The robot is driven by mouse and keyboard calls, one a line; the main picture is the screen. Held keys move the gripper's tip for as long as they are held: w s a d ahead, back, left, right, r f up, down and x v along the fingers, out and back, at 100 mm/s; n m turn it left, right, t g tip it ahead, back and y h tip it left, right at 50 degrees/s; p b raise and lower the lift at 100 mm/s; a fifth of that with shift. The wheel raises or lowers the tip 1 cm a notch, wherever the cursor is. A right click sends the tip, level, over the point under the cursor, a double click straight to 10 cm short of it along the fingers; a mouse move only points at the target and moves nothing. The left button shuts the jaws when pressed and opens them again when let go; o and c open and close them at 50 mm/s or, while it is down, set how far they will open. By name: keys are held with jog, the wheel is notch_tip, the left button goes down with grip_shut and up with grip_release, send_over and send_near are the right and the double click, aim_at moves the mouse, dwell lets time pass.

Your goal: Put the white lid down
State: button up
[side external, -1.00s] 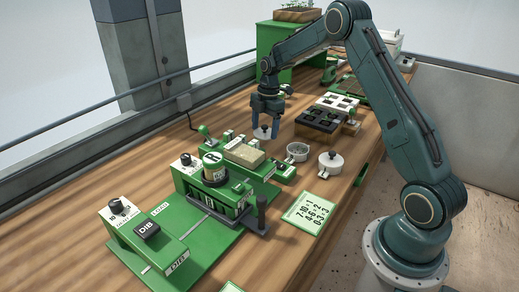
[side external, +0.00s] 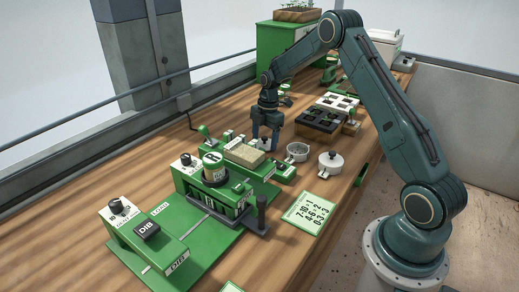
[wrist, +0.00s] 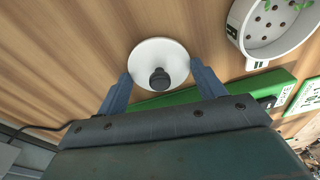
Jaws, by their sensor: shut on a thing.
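The white lid (wrist: 150,52) is a round white disc with a black knob, seen from above in the wrist view. My gripper (wrist: 160,72) is shut on it, with one blue finger on each side. In the side view my gripper (side external: 265,145) is low over the wooden table, just behind the tan block on the green seeder. The lid is mostly hidden there, and I cannot tell whether it touches the table.
An open white pot (side external: 297,152) stands close to the right of my gripper; its holed inside shows in the wrist view (wrist: 268,28). A lidded white pot (side external: 330,161) is further right. The green seeder (side external: 205,200) is in front. Bare wood (side external: 225,100) lies at the back left.

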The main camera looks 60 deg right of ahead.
aim_at(267, 142)
jog(key=o, duration=0.9)
jog(key=shift+f, duration=0.1)
jog(key=shift+o, duration=0.2)
jog(key=shift+r, duration=0.2)
notch_tip(267, 142, up, 12)
jog(key=d, duration=0.1)
jog(key=shift+d, duration=0.2)
jog(key=shift+s, duration=0.15)
